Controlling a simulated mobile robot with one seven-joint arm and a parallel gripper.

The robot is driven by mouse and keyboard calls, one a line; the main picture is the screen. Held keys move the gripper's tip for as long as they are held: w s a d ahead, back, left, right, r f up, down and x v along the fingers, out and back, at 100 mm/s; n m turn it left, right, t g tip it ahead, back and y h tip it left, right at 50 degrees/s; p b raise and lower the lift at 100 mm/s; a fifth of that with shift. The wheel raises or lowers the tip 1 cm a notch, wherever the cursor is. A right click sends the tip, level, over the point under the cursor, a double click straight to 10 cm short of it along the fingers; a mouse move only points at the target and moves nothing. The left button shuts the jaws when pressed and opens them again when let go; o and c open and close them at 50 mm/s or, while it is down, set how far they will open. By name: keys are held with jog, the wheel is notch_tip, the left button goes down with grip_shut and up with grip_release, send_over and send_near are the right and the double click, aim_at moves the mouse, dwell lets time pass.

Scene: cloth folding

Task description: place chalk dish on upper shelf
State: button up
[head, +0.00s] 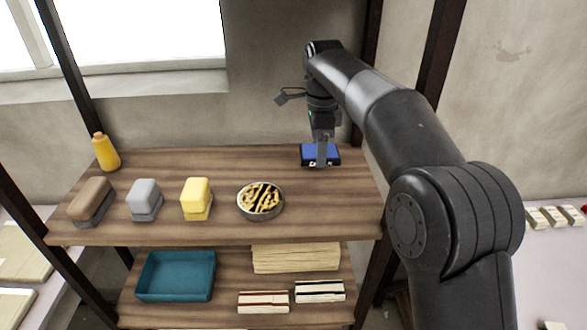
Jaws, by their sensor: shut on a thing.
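A small dark-sided thing with a blue top (309,154), which I take to be the chalk dish, is at the back right of the upper wooden shelf (225,167). Small white marks show on its front side. My gripper (322,160) points down and is shut on it, with a grey finger in front of its near side. It appears level and at or very close to the shelf surface; I cannot tell whether it touches. Its far side is hidden.
The upper shelf also holds a yellow bottle (106,152), brown (91,201), grey (144,199) and yellow (196,198) blocks, and a round metal dish (261,216). The lower shelf holds a teal tray (176,275) and stacked pieces (296,257). The upper shelf's back middle is clear.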

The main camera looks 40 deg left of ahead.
aim_at(317, 178)
jog(key=shift+f, duration=3)
jog(key=shift+f, duration=0.15)
jog(key=o, duration=1.1)
jog(key=shift+o, duration=0.2)
notch_tip(317, 178, up, 12)
jog(key=shift+r, duration=0.1)
jog(key=shift+r, duration=0.1)
